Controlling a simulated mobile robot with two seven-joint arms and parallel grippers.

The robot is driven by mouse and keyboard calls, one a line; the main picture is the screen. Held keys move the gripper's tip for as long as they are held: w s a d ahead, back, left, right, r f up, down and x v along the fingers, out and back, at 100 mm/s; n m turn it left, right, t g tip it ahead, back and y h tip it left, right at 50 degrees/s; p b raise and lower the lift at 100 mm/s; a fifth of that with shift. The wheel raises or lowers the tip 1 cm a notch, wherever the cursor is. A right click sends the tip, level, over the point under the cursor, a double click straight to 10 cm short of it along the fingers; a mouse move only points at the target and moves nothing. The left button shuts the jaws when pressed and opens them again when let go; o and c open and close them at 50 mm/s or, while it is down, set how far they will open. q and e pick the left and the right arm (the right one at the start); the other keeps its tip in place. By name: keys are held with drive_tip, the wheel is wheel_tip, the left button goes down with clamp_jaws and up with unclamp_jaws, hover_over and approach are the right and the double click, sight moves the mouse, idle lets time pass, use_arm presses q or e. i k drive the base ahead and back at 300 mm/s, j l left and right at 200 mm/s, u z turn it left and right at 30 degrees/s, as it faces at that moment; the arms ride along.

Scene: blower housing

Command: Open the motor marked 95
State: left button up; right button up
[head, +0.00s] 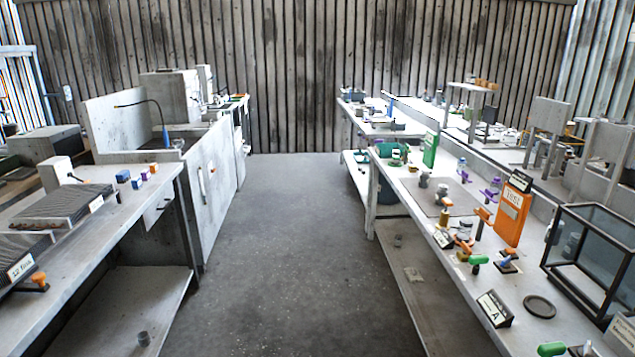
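I cannot make out a motor marked 95 in the head view; many parts are too small to read. Two dark ribbed units lie on the left bench, one farther back (68,204) and one at the left edge (18,250) with a white label. Small grey rounded parts (422,180) sit on a mat on the right bench, but I cannot tell what they are. Neither of my grippers is in view.
A clear grey floor aisle (280,230) runs between the left bench (130,195) and the right bench (460,285). The right bench holds an orange panel (511,215), a green panel (430,150), a glass-sided case (590,250), a dark disc (539,306) and coloured-handled tools.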

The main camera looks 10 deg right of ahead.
sight(439, 194)
drive_tip(key=i+u, duration=0.1)
drive_tip(key=i, duration=1.3)
drive_tip(key=i+j+z, duration=0.1)
drive_tip(key=i+z, duration=0.2)
drive_tip(key=i, duration=0.25)
drive_tip(key=i+j+z, duration=0.3)
drive_tip(key=i, duration=0.3)
drive_tip(key=i+j+z, duration=0.15)
drive_tip(key=i+z, duration=0.15)
drive_tip(key=z, duration=0.15)
drive_tip(key=i+j+z, duration=0.25)
drive_tip(key=z, duration=0.2)
drive_tip(key=i+j+z, duration=0.2)
drive_tip(key=j+z, duration=0.2)
drive_tip(key=i+j+z, duration=0.15)
drive_tip(key=j+z, duration=0.3)
drive_tip(key=i+j+z, duration=0.15)
drive_tip(key=j, duration=0.15)
drive_tip(key=j+z, duration=0.2)
